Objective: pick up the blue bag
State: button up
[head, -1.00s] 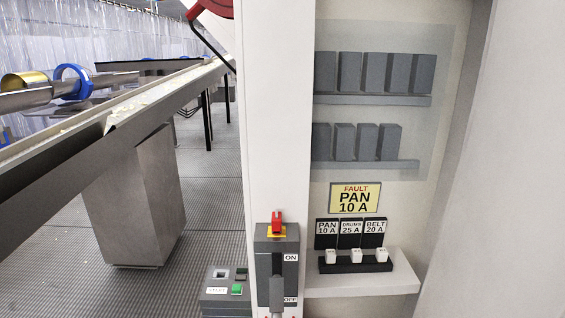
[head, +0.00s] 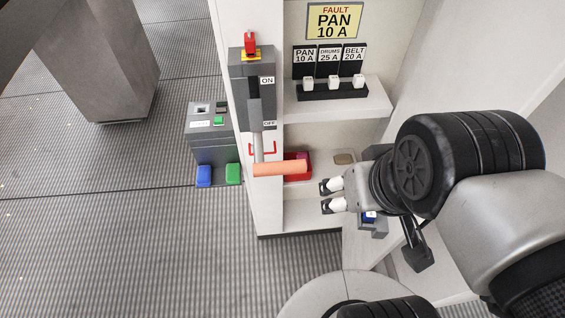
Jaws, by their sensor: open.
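A small blue, rounded, bag-like item (head: 204,176) shows in the head view, at the lower front of a grey box left of the white cabinet. A similar green item (head: 233,173) sits right beside it. I cannot tell for certain that the blue item is a bag. My gripper (head: 326,197) is open and empty, its two white-and-black fingers pointing left in front of the cabinet's lower shelves. It is well to the right of the blue item, with the orange handle between them.
A switch box (head: 253,85) marked ON and OFF has a lever with an orange handle (head: 280,169) sticking out. A red tray (head: 299,168) lies behind the handle. Three labelled fuse holders (head: 332,90) stand on the upper shelf (head: 370,105). The floor (head: 110,240) at left is clear.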

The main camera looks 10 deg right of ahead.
aim_at(204, 172)
jog(key=i+j+z, duration=0.2)
jog(key=j, duration=0.4)
jog(key=j+z, duration=0.15)
jog(key=j, duration=0.45)
jog(key=i+j+z, duration=0.2)
jog(key=j, duration=0.45)
jog(key=k+l, duration=0.05)
jog(key=k, duration=0.05)
